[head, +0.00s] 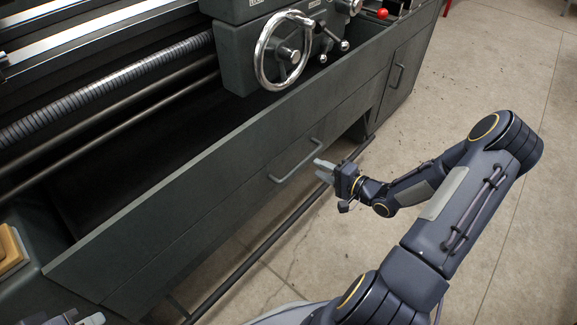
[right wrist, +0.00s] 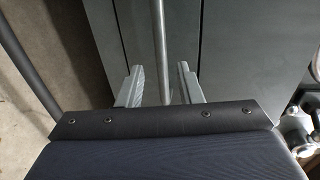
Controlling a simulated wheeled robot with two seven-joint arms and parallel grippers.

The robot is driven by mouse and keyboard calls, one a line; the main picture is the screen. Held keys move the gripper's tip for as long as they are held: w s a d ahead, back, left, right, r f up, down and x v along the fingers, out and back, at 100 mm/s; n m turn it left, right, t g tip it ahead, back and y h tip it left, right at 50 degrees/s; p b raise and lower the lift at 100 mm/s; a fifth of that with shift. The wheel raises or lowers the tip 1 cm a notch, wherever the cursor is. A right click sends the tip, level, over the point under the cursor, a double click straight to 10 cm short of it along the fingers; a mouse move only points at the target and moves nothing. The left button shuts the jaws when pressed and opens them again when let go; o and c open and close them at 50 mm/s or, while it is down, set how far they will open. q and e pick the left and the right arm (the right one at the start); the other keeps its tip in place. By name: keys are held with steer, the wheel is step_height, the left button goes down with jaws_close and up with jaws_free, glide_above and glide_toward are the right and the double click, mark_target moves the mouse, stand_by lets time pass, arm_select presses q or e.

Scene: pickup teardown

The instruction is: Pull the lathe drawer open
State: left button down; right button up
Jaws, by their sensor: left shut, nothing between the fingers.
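The dark grey lathe drawer (head: 225,205) is a long front panel below the lathe bed. It looks flush with the panel around it. Its grey bar handle (head: 283,178) shows in the head view. The handle (right wrist: 158,30) also shows in the right wrist view, running up between the two fingers. My right gripper (head: 319,169) is just beside the handle's right end in the head view. Its fingers (right wrist: 159,82) are apart on either side of the bar, with gaps to it. My left gripper (head: 88,321) is shut and empty at the bottom left edge, mostly cut off.
The lathe's handwheel (head: 283,50) and carriage stand above the drawer. A cabinet door with its own handle (head: 397,76) is further right. A long bar (head: 262,247) runs low along the lathe's front. The tiled floor (head: 480,75) is open to the right.

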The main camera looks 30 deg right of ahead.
mark_target(304, 159)
steer(key=b+x, duration=0.2)
steer(key=x, duration=0.5)
steer(key=shift+w, duration=0.15)
jaws_close()
